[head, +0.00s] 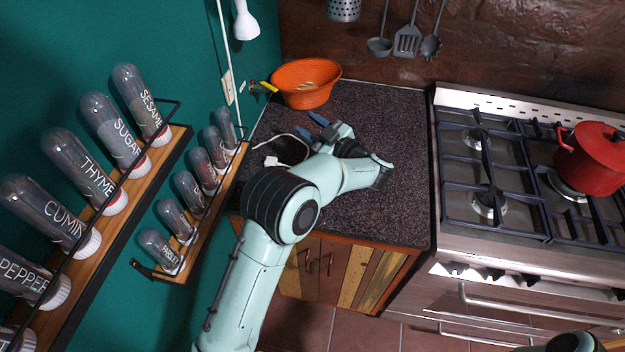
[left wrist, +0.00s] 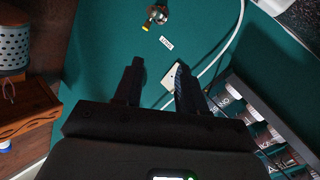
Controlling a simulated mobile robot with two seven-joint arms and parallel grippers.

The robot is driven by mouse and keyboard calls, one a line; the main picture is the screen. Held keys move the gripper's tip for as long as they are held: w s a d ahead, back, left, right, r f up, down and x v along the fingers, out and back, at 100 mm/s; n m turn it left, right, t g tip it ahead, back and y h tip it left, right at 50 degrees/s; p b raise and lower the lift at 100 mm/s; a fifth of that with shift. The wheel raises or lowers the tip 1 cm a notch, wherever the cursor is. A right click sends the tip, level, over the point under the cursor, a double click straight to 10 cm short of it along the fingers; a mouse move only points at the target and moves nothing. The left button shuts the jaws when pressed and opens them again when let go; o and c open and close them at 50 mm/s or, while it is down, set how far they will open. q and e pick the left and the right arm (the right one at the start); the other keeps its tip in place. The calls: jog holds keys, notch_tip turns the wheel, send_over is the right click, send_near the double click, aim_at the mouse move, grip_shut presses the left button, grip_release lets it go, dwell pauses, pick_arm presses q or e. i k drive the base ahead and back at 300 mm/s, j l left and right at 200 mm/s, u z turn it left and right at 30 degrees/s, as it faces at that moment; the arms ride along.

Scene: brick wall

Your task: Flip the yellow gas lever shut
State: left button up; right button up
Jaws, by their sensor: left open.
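The yellow gas lever (head: 268,86) is on a small brass valve (head: 255,88) on the teal wall, left of the orange bowl. In the head view it sticks out toward the bowl. In the left wrist view the yellow lever (left wrist: 149,23) shows small at the top, on the metal valve (left wrist: 158,13). My left gripper (head: 312,126) is over the counter, in front of the bowl and to the right of the lever, apart from it. In the left wrist view its two dark fingers (left wrist: 157,70) are spread, with nothing between them. My right gripper is not in view.
The orange bowl (head: 306,84) stands close beside the lever on the dark counter (head: 390,120). A wall plate (head: 228,87) and white cable are nearby. Spice racks (head: 205,205) line the left wall. The stove (head: 490,220) with a red pot (head: 592,160) is right.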

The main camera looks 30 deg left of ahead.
aim_at(260, 81)
jog(key=k+l, duration=0.5)
jog(key=l, duration=0.3)
jog(key=k+l, duration=0.1)
jog(key=l, duration=0.25)
